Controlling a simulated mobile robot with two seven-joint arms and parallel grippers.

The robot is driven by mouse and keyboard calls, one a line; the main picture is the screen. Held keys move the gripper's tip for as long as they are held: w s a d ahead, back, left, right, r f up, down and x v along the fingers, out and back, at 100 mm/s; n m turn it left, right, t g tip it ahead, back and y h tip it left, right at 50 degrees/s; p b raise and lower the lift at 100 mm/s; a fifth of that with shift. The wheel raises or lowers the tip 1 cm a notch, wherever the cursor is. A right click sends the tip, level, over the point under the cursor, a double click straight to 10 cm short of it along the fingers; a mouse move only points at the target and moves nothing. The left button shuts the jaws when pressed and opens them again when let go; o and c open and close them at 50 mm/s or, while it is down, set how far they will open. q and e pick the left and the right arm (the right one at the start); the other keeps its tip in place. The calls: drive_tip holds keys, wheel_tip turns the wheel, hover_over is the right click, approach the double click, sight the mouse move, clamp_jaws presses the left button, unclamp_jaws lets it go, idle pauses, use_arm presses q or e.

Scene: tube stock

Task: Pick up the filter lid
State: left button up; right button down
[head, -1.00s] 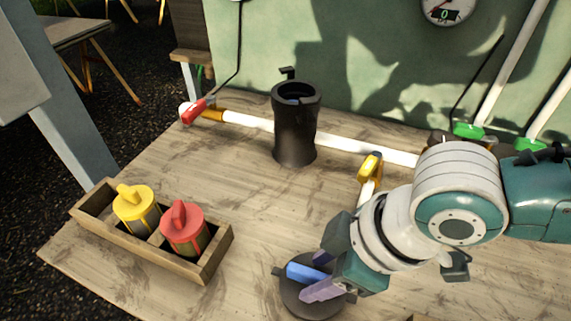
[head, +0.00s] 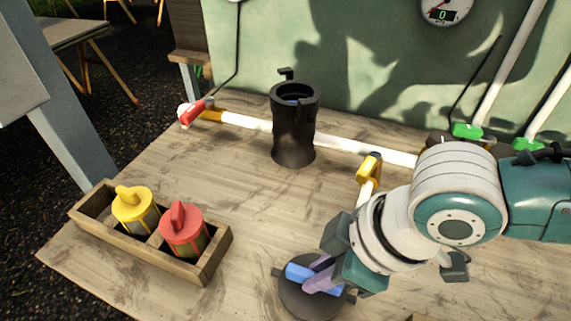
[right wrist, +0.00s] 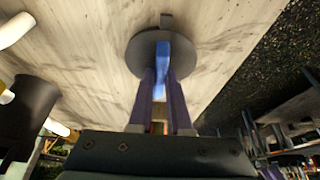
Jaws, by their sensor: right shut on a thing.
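The filter lid (head: 303,301) is a dark round disc with a blue raised handle and small tabs at its rim. It lies at the front of the wooden table in the head view. My right gripper (head: 308,277) is over it, with its purple fingers shut on the blue handle. In the right wrist view the fingers (right wrist: 163,92) close on both sides of the handle, and the dark disc (right wrist: 140,50) shows beyond them. I cannot tell whether the lid is clear of the table. The left gripper is not in view.
An open black filter housing (head: 293,135) stands upright by a white pipe (head: 345,146) with red and yellow valve handles. A wooden box (head: 213,262) at left holds a yellow-topped cartridge (head: 133,207) and a red-topped cartridge (head: 183,230). Bare tabletop lies between box and lid.

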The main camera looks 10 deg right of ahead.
use_arm(q)
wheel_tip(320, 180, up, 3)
drive_tip(key=p, duration=0.3)
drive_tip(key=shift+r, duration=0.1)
use_arm(e)
wheel_tip(320, 180, up, 20)
drive_tip(key=shift+w, duration=0.1)
